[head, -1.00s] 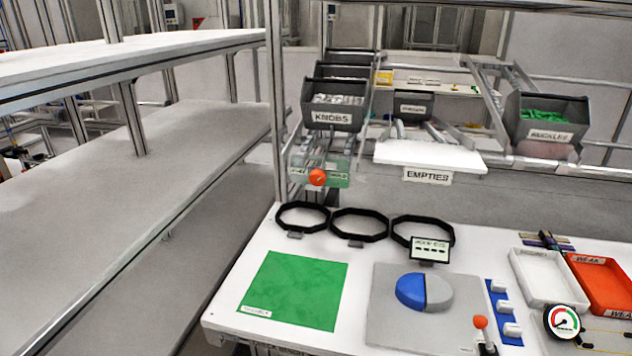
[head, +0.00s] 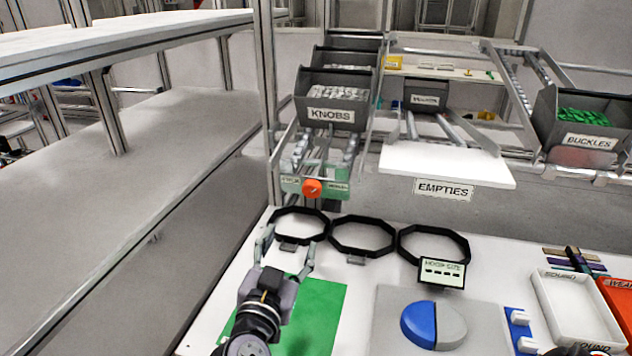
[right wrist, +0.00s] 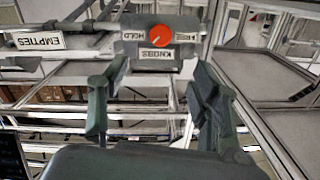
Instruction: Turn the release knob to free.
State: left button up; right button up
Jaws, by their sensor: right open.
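The orange release knob (head: 312,188) sits on a small green-tinted panel (head: 340,189) at the front of the chute below the KNOBS bin. The knob also shows in the right wrist view (right wrist: 161,35), between labels that appear upside down; HOLD is on the left there, and the right one seems to read FREE. Its exact pointer angle is too small to tell. My right gripper (head: 289,242) is open and empty over the table, below and in front of the knob. In the wrist view its fingers (right wrist: 160,72) stand either side of the knob, apart from it. My left gripper is not in view.
A frame post (head: 268,110) rises just left.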

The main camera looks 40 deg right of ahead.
jog(key=p, duration=0.5)
send_near(311, 191)
jog(key=x, duration=0.8)
jog(key=shift+w+d, duration=0.15)
jog(key=shift+w, duration=0.05)
jog(key=shift+w+d, duration=0.25)
jog(key=shift+d, duration=0.05)
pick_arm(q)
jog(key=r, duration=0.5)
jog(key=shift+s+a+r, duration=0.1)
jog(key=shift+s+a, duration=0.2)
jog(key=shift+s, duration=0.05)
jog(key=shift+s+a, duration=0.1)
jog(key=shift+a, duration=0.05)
pick_arm(e)
jog(key=shift+c, duration=0.8)
jog(key=c, duration=1)
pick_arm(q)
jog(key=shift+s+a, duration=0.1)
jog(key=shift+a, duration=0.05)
